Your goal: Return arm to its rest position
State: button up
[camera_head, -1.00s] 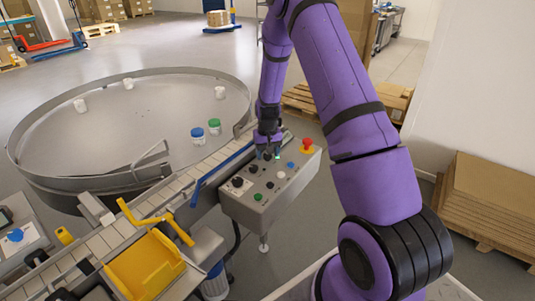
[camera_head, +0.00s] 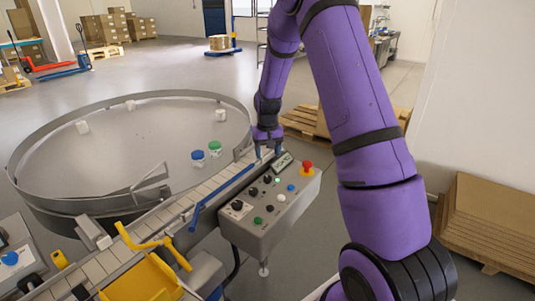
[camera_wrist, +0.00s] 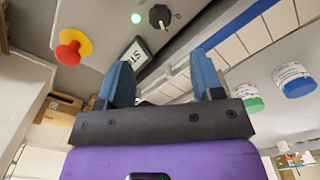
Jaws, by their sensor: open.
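My purple arm (camera_head: 350,90) reaches down from the top of the head view. My gripper (camera_head: 268,152) hangs above the far edge of the grey control box (camera_head: 255,228), near its small display (camera_head: 283,160). In the wrist view my gripper (camera_wrist: 163,85) has its two blue fingers well apart with nothing between them. The wrist view also shows the red emergency button (camera_wrist: 73,47) on its yellow base, the lit green light (camera_wrist: 136,18), a black knob (camera_wrist: 159,17) and part of the display (camera_wrist: 135,52).
A round metal turntable (camera_head: 120,130) holds jars with blue (camera_head: 198,154) and green (camera_head: 214,146) lids and several white ones. A conveyor (camera_head: 140,226) with a blue rail runs beside the control box. Yellow parts (camera_head: 140,278) stand at the front. Stacked cardboard (camera_head: 490,225) lies at right.

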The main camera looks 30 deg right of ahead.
jog(key=shift+r, duration=0.1)
jog(key=s+a+r+n+t, duration=0.1)
jog(key=s+a+r, duration=0.25)
jog(key=r, duration=0.35)
jog(key=s+a+r+t, duration=0.1)
jog(key=s+a+r, duration=0.2)
jog(key=s+r, duration=0.3)
jog(key=s+a+r+n+t, duration=0.1)
jog(key=s+a+r, duration=0.2)
jog(key=r, duration=0.6)
jog(key=s+a+r, duration=0.2)
jog(key=s, duration=0.5)
jog(key=s+a+r+n+t, duration=0.1)
jog(key=s+a+r, duration=0.1)
jog(key=s, duration=0.5)
jog(key=s+a+r+t, duration=0.1)
jog(key=s+a+r, duration=0.1)
jog(key=s, duration=0.6)
jog(key=shift+r+n, duration=0.3)
jog(key=shift+r, duration=0.1)
jog(key=shift+c, duration=0.4)
